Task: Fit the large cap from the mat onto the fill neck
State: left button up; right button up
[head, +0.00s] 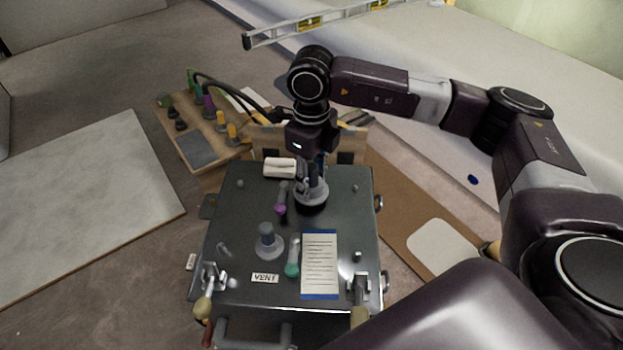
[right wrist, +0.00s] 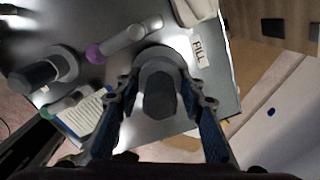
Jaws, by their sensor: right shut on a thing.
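My right gripper (head: 312,182) points down over the far part of the dark metal panel. It is shut on the large cap (head: 313,196), a grey piece with a round flange and a raised grip. In the right wrist view the cap's dark grip (right wrist: 160,98) is between the two fingers. The cap is over the fill spot, beside the FILL label (right wrist: 199,52). A dark round band shows under the flange; I cannot tell whether the cap is seated on the fill neck, which is mostly hidden. My left gripper is not in view.
A similar grey cap (head: 267,242) stands near the VENT label (head: 265,278). Purple-ended (head: 281,203) and green-ended (head: 292,262) pieces, a paper sheet (head: 320,262) and a white block (head: 280,168) are on the panel. A wooden board (head: 222,150) with tools is behind left.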

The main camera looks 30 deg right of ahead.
jog(key=shift+f, duration=0.25)
dwell(0.4)
jog(key=shift+f+b, duration=0.4)
jog(key=shift+b, duration=0.05)
jog(key=o, duration=1)
jog(key=shift+o, duration=1.3)
jog(key=shift+o, duration=0.6)
jog(key=o, duration=0.4)
